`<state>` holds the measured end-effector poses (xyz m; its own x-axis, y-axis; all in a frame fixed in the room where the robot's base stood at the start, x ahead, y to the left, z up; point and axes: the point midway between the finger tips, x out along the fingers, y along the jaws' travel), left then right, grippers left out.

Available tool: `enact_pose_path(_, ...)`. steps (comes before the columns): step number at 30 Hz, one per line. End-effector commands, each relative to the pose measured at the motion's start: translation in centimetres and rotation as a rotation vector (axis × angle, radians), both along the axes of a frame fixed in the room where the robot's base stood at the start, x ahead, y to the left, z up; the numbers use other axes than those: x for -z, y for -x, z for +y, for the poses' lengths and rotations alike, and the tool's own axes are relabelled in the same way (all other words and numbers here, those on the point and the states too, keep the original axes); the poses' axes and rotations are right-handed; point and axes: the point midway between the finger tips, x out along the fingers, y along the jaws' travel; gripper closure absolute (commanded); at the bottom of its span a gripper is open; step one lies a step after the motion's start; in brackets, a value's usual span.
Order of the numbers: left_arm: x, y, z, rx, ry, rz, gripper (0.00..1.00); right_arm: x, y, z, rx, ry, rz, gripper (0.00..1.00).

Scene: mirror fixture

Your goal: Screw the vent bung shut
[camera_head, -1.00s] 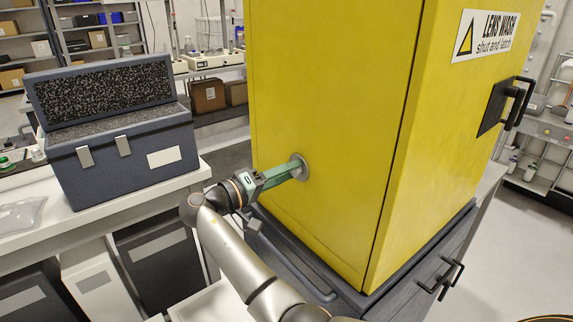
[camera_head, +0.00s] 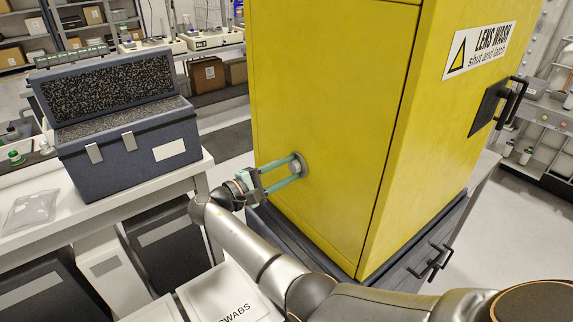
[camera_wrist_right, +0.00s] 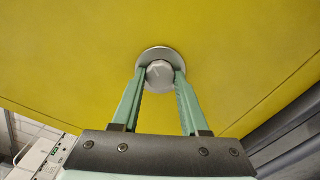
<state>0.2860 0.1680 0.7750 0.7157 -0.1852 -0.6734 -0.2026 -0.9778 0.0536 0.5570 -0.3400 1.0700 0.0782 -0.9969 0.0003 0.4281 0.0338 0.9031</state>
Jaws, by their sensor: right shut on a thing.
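The vent bung (camera_head: 299,163) is a grey knob with a round flange on the side wall of the yellow cabinet (camera_head: 330,110). In the right wrist view the bung (camera_wrist_right: 159,74) shows a faceted grey head in front of a pale ring. My right gripper (camera_head: 295,170) has its green fingers on either side of the bung head and is shut on it; the fingers (camera_wrist_right: 160,80) also show in the right wrist view. How far the bung sits in its hole is hidden. My left gripper is not in view.
A dark blue case (camera_head: 125,140) with its foam-lined lid open stands on the white bench at the left, beside a clear plastic bag (camera_head: 31,211). A white box lettered "SWABS" (camera_head: 222,296) lies below my right arm. The cabinet rests on a dark drawer base (camera_head: 400,262).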

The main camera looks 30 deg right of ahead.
Motion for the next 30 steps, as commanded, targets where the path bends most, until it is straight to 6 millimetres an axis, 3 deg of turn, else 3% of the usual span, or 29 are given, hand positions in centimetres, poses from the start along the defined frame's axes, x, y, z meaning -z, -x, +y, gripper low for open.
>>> enact_pose_path(15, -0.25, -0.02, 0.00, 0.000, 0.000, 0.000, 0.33, -0.10, -0.06, -0.07, 0.000, 0.036, 0.412, 1.00)
enact_pose_path(30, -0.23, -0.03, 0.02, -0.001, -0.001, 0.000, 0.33, -0.07, -0.03, -0.08, 0.001, 0.045, 0.550, 1.00)
